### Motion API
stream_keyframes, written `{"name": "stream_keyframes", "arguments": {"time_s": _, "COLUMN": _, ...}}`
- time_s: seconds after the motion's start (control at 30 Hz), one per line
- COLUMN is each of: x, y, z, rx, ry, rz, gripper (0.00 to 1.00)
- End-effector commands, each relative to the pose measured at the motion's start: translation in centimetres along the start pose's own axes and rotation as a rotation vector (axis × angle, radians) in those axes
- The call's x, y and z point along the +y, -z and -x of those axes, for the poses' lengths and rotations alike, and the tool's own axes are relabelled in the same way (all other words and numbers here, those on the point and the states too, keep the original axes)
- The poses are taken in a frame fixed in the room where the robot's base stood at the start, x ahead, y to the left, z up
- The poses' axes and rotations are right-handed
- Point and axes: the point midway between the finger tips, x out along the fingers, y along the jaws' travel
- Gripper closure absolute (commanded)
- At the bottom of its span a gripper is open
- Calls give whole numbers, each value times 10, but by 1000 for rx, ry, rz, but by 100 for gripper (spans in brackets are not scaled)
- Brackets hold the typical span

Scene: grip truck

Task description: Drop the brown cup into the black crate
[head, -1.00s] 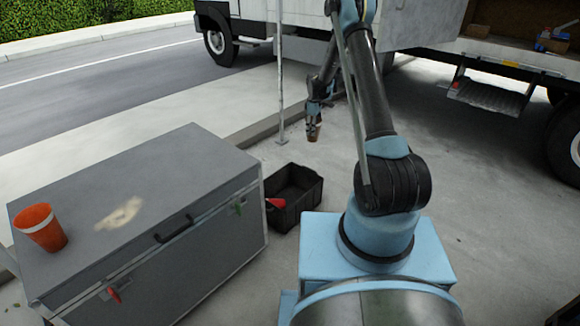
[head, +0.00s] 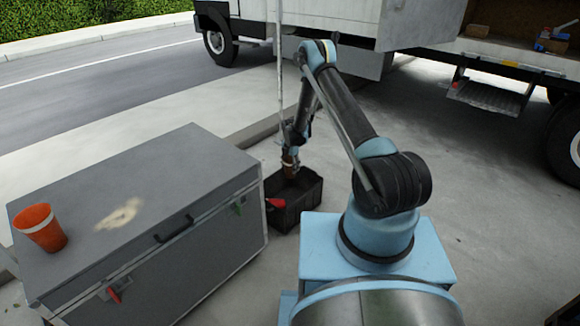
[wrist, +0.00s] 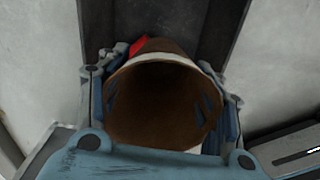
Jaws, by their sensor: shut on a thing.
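The brown cup (head: 290,170) is in my gripper (head: 289,154), which is over the black crate (head: 300,207) in the head view. In the wrist view the cup (wrist: 163,103) fills the middle, its open mouth toward the camera, with the fingers of my gripper (wrist: 165,98) on both sides of it. The crate (wrist: 208,28) shows as a dark shape beyond the cup. The cup's lower end is hard to make out against the dark crate, so I cannot tell whether it is below the rim.
A grey case (head: 150,195) stands left of the crate, with an orange cup (head: 40,228) on top. A red object (head: 276,202) is at the crate's near left side. A thin pole (head: 280,70) rises behind the crate. A truck (head: 330,28) stands at the back.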

Motion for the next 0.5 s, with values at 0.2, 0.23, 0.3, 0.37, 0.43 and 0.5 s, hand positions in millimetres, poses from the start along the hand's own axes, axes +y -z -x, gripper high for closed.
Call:
{"name": "stream_keyframes", "arguments": {"time_s": 0.2, "x": 0, "y": 0, "z": -24, "rx": 0, "ry": 0, "rz": -1, "gripper": 53}}
{"name": "stream_keyframes", "arguments": {"time_s": 0.23, "x": 0, "y": 0, "z": -27, "rx": 0, "ry": 0, "rz": -1, "gripper": 53}}
{"name": "stream_keyframes", "arguments": {"time_s": 0.3, "x": 0, "y": 0, "z": -33, "rx": 0, "ry": 0, "rz": -2, "gripper": 53}}
{"name": "stream_keyframes", "arguments": {"time_s": 0.37, "x": 0, "y": 0, "z": -38, "rx": 0, "ry": 0, "rz": -2, "gripper": 53}}
{"name": "stream_keyframes", "arguments": {"time_s": 0.43, "x": 0, "y": 0, "z": -42, "rx": 0, "ry": 0, "rz": -2, "gripper": 53}}
{"name": "stream_keyframes", "arguments": {"time_s": 0.5, "x": 0, "y": 0, "z": -45, "rx": 0, "ry": 0, "rz": -2, "gripper": 53}}
